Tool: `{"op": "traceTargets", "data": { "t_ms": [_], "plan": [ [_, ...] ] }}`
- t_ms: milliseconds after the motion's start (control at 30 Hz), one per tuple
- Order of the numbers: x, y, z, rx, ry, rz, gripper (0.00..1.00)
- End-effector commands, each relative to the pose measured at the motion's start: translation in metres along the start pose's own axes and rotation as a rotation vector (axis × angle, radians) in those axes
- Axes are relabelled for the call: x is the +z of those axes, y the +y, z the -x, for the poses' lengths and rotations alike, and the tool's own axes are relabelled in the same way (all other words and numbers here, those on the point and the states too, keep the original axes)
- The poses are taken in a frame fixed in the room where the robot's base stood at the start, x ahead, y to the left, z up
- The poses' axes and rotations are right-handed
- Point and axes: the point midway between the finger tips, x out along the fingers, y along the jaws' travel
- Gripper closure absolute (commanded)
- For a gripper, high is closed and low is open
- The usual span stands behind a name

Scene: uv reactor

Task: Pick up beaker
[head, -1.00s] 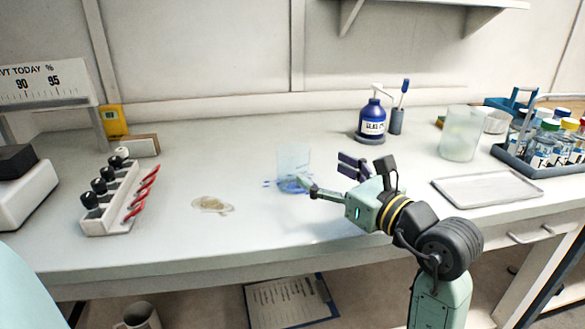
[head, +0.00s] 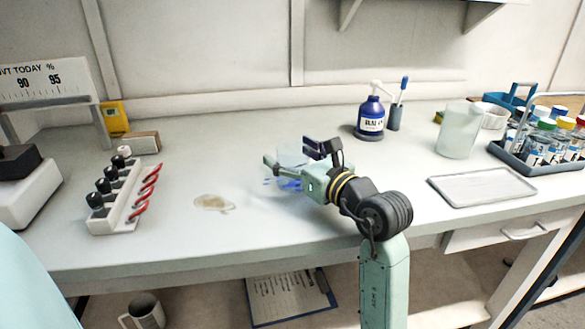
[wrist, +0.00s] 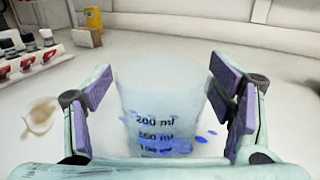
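A clear glass beaker (head: 291,154) with volume marks stands upright on the bench, partly hidden behind my gripper (head: 293,159) in the head view. In the wrist view the beaker (wrist: 157,105) is between the two purple-padded fingers of my gripper (wrist: 162,82). The fingers are spread wide, one on each side of the glass, and I see no clear grip on it. Blue splashes show on and around the beaker's lower part.
A larger clear vessel (head: 459,131) and a metal tray (head: 482,187) are to the right. A blue bottle (head: 371,118) stands behind. A brown stain (head: 213,202) and a rack with red clips (head: 122,196) lie left. The bench front is clear.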

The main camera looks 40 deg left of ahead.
Motion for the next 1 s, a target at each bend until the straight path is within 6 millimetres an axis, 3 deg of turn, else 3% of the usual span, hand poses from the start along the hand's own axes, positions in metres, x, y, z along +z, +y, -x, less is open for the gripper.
{"op": "traceTargets", "data": {
  "t_ms": [800,1000],
  "plan": [
    [0.0003,0.0001,0.0005,0.0,0.0,0.0,0.78],
    [0.0007,0.0001,0.0005,0.0,-0.001,0.0,0.78]
  ]
}}
